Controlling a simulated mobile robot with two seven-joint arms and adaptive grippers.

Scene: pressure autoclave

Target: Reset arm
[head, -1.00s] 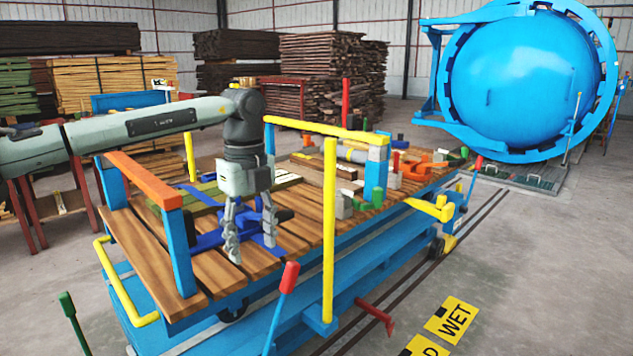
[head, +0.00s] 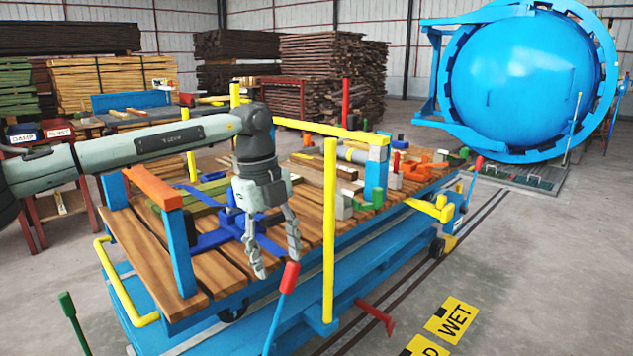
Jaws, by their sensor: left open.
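My left gripper (head: 277,267) hangs from the left arm with its fingers pointing down. It is open, and nothing shows between its fingers. In the picture it overlaps the near edge of the wooden cart deck (head: 205,270), left of the yellow upright post (head: 329,230). The red-tipped lever (head: 289,277) appears right beside its right fingertip; I cannot tell whether they touch. A blue cross-shaped piece (head: 212,238) lies on the deck behind the gripper, partly hidden by it. My right gripper is not in view.
The deck carries wooden pieces, a green-and-blue block (head: 375,178) and orange parts (head: 412,168). A yellow rail (head: 325,128) and an orange-topped blue frame (head: 152,188) stand up from it. The blue autoclave (head: 520,80) is at the back right. Floor at the right is mostly clear.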

